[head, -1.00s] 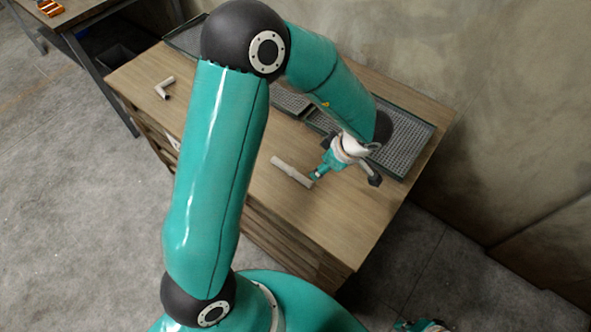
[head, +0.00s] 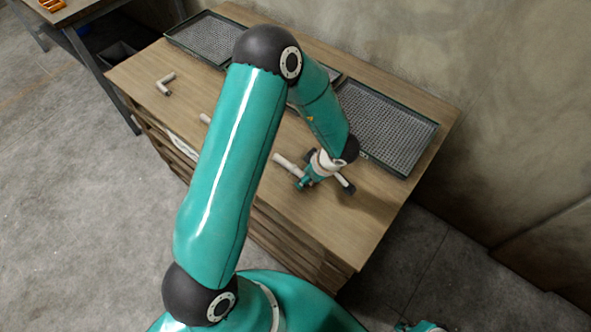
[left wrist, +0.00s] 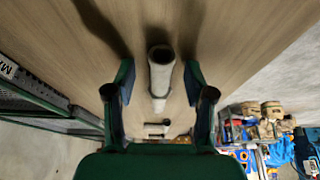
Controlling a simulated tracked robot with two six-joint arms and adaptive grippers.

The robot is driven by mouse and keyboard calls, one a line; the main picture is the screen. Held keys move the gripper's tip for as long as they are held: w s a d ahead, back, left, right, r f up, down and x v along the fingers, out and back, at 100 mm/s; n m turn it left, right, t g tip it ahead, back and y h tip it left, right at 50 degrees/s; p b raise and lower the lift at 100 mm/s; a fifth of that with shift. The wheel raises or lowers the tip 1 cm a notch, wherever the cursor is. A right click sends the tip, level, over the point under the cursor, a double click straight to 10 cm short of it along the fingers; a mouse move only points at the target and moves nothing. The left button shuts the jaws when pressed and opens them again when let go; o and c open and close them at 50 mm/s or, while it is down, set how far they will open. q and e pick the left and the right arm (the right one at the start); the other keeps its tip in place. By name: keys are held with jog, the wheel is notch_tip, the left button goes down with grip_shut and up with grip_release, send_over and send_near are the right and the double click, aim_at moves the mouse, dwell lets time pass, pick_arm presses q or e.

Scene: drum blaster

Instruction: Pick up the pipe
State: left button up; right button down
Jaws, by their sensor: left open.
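A pale straight pipe (head: 286,162) lies on the wooden workbench in the head view, its near end hidden by my left gripper (head: 322,182). That gripper is low over the bench at the pipe's right end. In the left wrist view the pipe (left wrist: 161,76) runs lengthwise between the two spread fingers of my left gripper (left wrist: 160,93), with room on both sides. The fingers are open and hold nothing. A small part of my right gripper (head: 420,326) shows at the bottom edge of the head view; its jaws cannot be made out.
An elbow pipe (head: 165,84) lies at the bench's (head: 350,235) left. Another pale piece (head: 205,119) is partly behind my arm. Grey mesh trays (head: 388,125) line the back along the wall. The bench's front right is clear.

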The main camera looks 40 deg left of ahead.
pick_arm(q)
grip_shut()
dwell(0.3)
dwell(0.3)
